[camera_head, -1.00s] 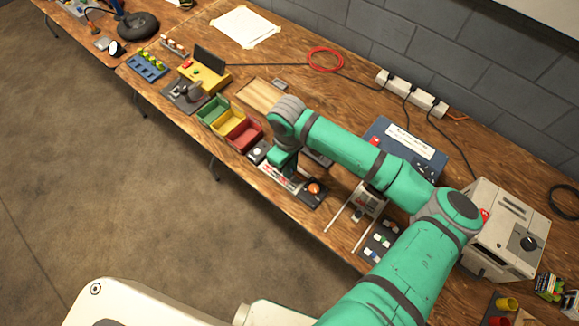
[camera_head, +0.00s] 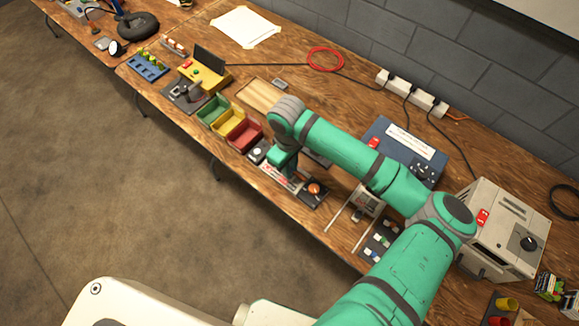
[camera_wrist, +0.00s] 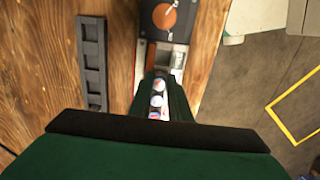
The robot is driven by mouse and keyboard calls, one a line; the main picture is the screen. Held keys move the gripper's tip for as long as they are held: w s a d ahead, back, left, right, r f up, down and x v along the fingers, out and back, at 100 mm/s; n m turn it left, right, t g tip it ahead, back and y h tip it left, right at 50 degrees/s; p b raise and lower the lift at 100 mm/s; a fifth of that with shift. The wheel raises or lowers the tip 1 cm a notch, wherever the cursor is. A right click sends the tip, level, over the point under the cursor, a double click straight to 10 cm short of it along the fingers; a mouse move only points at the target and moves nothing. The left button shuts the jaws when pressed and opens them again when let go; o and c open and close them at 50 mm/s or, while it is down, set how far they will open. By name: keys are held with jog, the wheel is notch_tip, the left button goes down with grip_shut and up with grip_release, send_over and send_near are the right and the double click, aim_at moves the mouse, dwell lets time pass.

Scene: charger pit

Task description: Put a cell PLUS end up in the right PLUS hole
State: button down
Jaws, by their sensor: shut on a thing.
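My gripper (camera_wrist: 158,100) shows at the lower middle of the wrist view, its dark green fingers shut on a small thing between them. That thing is mostly hidden, so I cannot tell whether it is a cell or which end is up. Small round pale, orange and blue shapes (camera_wrist: 157,86) show in a row between the fingers. The gripper is over a narrow charger-like unit with a white and red strip (camera_head: 272,176) and a dark plate with an orange disc (camera_head: 314,189). The disc also shows in the wrist view (camera_wrist: 164,16). The right PLUS hole cannot be made out.
A dark slotted strip (camera_wrist: 92,62) lies left of the unit in the wrist view. Green (camera_head: 212,110), yellow (camera_head: 229,121) and red (camera_head: 244,134) bins stand to the left in the head view. A dark tray with small coloured pieces (camera_head: 380,240) lies to the right. The table's front edge is close.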

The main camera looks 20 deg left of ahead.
jog(key=shift+f, duration=0.3)
dwell(0.5)
jog(key=c, duration=1.6)
grip_release()
jog(key=shift+o, duration=0.2)
jog(key=shift+r, duration=0.15)
jog(key=shift+r, duration=3.35)
